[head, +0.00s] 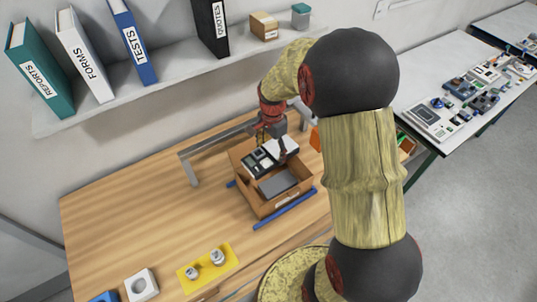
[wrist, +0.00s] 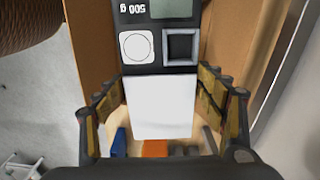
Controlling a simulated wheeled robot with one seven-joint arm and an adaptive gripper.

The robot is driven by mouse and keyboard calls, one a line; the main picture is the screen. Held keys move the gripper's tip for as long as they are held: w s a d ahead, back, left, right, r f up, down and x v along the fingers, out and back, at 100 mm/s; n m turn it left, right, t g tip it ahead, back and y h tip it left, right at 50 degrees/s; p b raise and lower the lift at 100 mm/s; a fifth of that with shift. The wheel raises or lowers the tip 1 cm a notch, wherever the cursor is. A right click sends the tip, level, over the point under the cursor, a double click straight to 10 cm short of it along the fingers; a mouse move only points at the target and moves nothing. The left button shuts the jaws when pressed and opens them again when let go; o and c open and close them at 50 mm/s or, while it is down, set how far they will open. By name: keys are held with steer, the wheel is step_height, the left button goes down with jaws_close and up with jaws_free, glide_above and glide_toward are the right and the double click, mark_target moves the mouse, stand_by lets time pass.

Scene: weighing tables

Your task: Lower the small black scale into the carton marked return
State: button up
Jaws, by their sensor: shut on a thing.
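The small black scale (head: 262,160) has a white pan and keys. In the wrist view, the scale (wrist: 160,68) shows a "500 g" mark, a round white key, a dark square key and part of a display. My gripper (head: 275,143) is shut on it, with a finger along each side of the white pan; the fingers also show in the wrist view (wrist: 163,100). The open brown carton (head: 264,207) is below the scale, which covers its far part. The carton's front label is too small to read. Whether the scale touches the carton is unclear.
A dark grey flat piece (head: 278,183) shows inside the carton. Blue strips (head: 285,208) flank the carton on the wooden table (head: 140,215). A grey metal frame (head: 190,168) stands behind. A yellow mat (head: 207,268) with weights lies in front.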

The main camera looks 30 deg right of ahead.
steer(key=shift+d+r+m, duration=0.3)
steer(key=shift+d+m, duration=0.2)
steer(key=shift+d, duration=0.3)
steer(key=shift+f, duration=0.2)
steer(key=shift+f+b, duration=6.4)
steer(key=shift+f, duration=4.1)
steer(key=shift+f, duration=0.3)
steer(key=o, duration=1.4)
steer(key=shift+o, duration=0.7)
step_height(320, 180, up, 12)
steer(key=shift+r, duration=0.1)
